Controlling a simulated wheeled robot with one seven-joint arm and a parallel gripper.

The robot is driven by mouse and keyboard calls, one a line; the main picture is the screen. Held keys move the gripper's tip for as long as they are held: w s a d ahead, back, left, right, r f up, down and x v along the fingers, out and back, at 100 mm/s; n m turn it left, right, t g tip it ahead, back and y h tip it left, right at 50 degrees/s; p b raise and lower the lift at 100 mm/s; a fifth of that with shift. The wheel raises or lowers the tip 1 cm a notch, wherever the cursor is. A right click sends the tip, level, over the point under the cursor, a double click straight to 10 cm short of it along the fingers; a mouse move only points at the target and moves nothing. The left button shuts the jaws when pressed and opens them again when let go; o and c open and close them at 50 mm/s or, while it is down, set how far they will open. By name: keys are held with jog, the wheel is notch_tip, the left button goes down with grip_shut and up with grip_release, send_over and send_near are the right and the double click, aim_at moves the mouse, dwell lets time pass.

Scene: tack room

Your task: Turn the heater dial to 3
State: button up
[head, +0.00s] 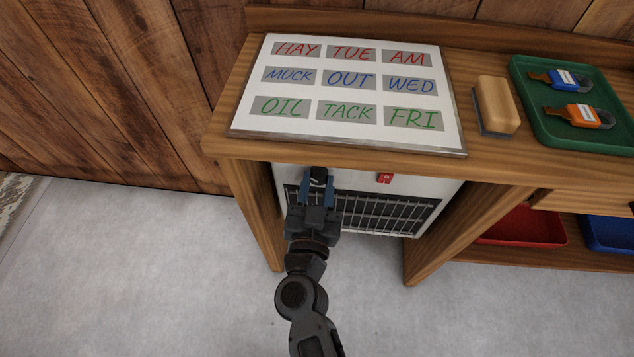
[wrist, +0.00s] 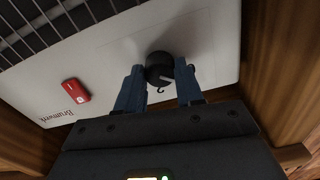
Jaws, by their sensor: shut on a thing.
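The white heater (head: 425,190) with a dark grille stands under the desk. Its round black dial (wrist: 158,66) sits on the white panel, with a pale pointer line. A small dark mark, perhaps a numeral, shows at the dial's edge near the pointer; I cannot read it surely. The other markings are not visible. My gripper (head: 317,188) reaches in below the desk edge, its blue fingers shut on the dial, one on each side. The dial's top also shows in the head view (head: 318,173).
A red switch (wrist: 75,91) sits on the panel beside the dial. The desk (head: 490,158) overhangs the heater, with wooden side panels close by. On top are a word board (head: 450,130), a brush (head: 495,105) and a green tray (head: 550,130).

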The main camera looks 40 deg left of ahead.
jog(key=m+p, duration=0.1)
jog(key=m, duration=0.9)
jog(key=shift+m, duration=0.4)
jog(key=m+b, duration=0.1)
jog(key=m, duration=0.5)
jog(key=shift+f, duration=0.1)
jog(key=m+b, duration=0.1)
jog(key=m, duration=0.4)
jog(key=shift+b, duration=0.3)
jog(key=shift+m, duration=0.4)
jog(key=o, duration=1)
jog(key=shift+o, duration=0.2)
jog(key=shift+s+d, duration=0.1)
jog(key=v, duration=0.7)
jog(key=shift+s+p, duration=0.25)
jog(key=shift+p, duration=0.15)
